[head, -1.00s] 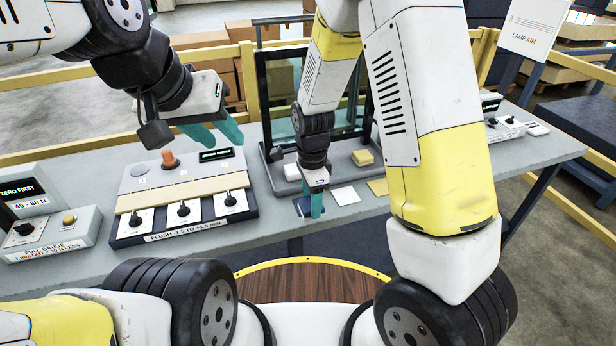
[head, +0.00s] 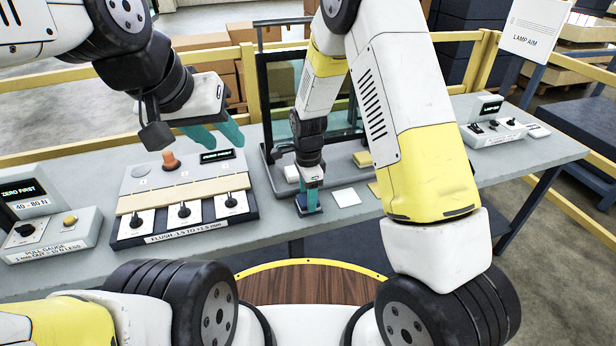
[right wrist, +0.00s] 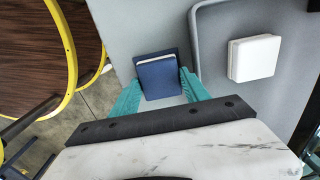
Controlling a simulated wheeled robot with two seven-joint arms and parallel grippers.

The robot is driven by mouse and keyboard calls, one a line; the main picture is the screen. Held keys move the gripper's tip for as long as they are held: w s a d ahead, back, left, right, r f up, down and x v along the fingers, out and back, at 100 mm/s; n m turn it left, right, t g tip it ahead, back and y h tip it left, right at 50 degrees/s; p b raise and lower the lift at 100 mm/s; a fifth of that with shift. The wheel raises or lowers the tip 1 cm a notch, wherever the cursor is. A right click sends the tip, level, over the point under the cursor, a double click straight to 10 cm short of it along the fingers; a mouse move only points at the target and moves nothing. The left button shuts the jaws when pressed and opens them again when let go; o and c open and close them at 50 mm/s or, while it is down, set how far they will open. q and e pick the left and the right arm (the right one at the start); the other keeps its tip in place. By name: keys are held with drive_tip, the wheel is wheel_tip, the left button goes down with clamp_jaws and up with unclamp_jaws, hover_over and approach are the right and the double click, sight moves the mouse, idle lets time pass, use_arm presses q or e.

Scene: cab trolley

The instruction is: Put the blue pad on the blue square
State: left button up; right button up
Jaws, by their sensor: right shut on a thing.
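My right gripper (head: 309,199) is shut on the blue pad (right wrist: 160,80), which sits between its two teal fingers in the right wrist view. The pad has a pale edge along its far side. The blue square (right wrist: 154,53) shows as a darker rim just beyond the pad, which covers most of it. In the head view, the fingers stand upright over the blue square (head: 302,211) and hide the pad. Whether the pad touches the square I cannot tell. My left gripper (head: 216,136) is open and empty above the grey control box.
A white pad (head: 291,173) and a yellow pad (head: 361,159) sit by the framed stand (head: 271,182). A white square (head: 346,197) and a yellow square (head: 375,188) lie right of the blue one. The control box (head: 186,202) with knobs stands left.

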drive_tip(key=shift+f, duration=0.15)
drive_tip(key=o, duration=1.4)
wheel_tip(320, 180, up, 13)
drive_tip(key=s+d+r+n+t+y, duration=0.1)
drive_tip(key=s+d+r+n, duration=0.25)
drive_tip(key=r, duration=0.25)
drive_tip(key=s+d+r+n+t+y, duration=0.1)
drive_tip(key=s+d+r+n, duration=0.25)
drive_tip(key=r, duration=0.35)
drive_tip(key=s+d+r+n+t, duration=0.2)
drive_tip(key=s+d+r+n, duration=0.1)
drive_tip(key=s, duration=0.3)
drive_tip(key=s+d+r+n+t, duration=0.2)
drive_tip(key=s+d+r+n, duration=0.2)
drive_tip(key=s, duration=0.3)
drive_tip(key=shift+s+d+n, duration=0.15)
drive_tip(key=shift+n, duration=0.35)
